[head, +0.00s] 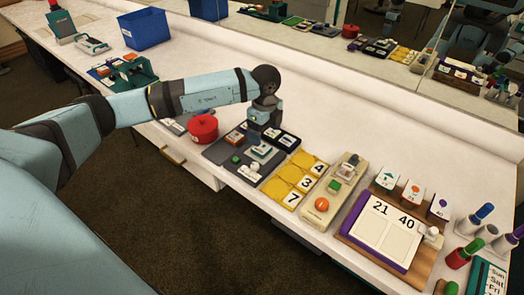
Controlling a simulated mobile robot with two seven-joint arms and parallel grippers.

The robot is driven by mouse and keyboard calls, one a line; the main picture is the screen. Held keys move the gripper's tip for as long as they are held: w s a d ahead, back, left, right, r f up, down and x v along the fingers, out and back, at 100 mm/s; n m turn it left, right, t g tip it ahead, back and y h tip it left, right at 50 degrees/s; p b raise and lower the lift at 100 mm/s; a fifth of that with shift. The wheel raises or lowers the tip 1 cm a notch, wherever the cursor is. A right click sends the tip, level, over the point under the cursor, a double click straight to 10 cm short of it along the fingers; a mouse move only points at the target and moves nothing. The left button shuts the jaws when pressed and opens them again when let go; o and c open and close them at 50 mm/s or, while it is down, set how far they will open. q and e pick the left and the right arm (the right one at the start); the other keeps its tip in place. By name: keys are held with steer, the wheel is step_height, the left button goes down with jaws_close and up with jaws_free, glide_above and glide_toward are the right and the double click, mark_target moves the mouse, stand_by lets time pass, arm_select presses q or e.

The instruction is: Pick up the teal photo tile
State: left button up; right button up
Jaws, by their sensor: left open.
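My left arm reaches in from the left over the white counter. Its open left gripper (257,138) points down over a dark tray (216,153) that carries several small tiles. A pale tile with a greyish-teal face (262,151) lies in the tray just below the fingers. It looks like the teal photo tile, but it is small and partly hidden by the gripper. I cannot tell whether the fingers touch it. My right gripper is not in view.
A red lidded pot (203,129) stands left of the tray. Yellow number tiles (296,180), a beige board with an orange ball (318,207) and a wooden-based 21/40 board (385,232) lie to the right. A blue bin (146,28) stands at the back left. A mirror runs behind the counter.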

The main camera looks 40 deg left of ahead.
mark_target(263, 149)
arm_select(q)
steer(key=shift+w+a+f, duration=0.1)
steer(key=shift+a+f, duration=0.05)
steer(key=shift+f, duration=1.65)
steer(key=shift+a+f, duration=0.1)
steer(key=shift+f, duration=1.65)
steer(key=c, duration=1)
steer(key=shift+r, duration=0.15)
